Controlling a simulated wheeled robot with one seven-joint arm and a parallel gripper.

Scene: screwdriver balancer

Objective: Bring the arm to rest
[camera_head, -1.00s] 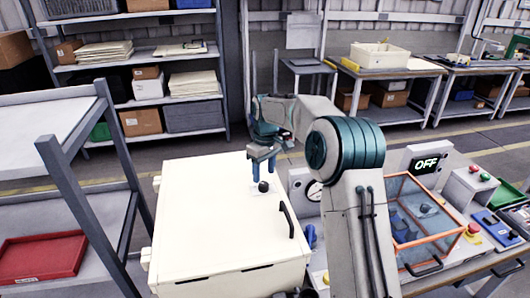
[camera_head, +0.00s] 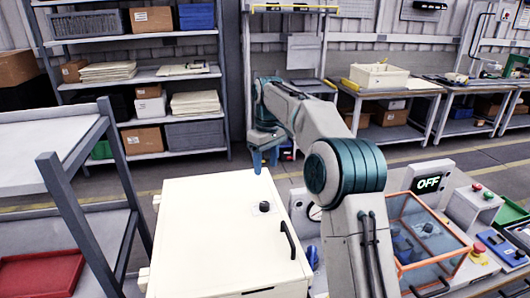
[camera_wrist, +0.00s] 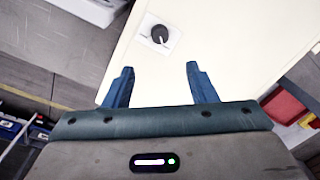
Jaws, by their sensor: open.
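My gripper (camera_head: 265,160) has two blue fingers and is open and empty. In the head view it hangs at the far edge of a cream cabinet (camera_head: 205,235), beyond the black knob (camera_head: 264,207) on its top. The wrist view shows the fingers (camera_wrist: 159,85) spread apart, with the knob (camera_wrist: 160,34) on its white plate ahead of them and not touched. My arm reaches forward over the right side of the cabinet. The gap between the fingertips and the cabinet top is hard to judge.
A black handle (camera_head: 288,240) stands on the cabinet's right side. Right of my arm are an orange-framed clear box (camera_head: 427,235) and a sign reading OFF (camera_head: 428,183). A grey rack with a red tray (camera_head: 40,275) is at left. Floor beyond the cabinet is open.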

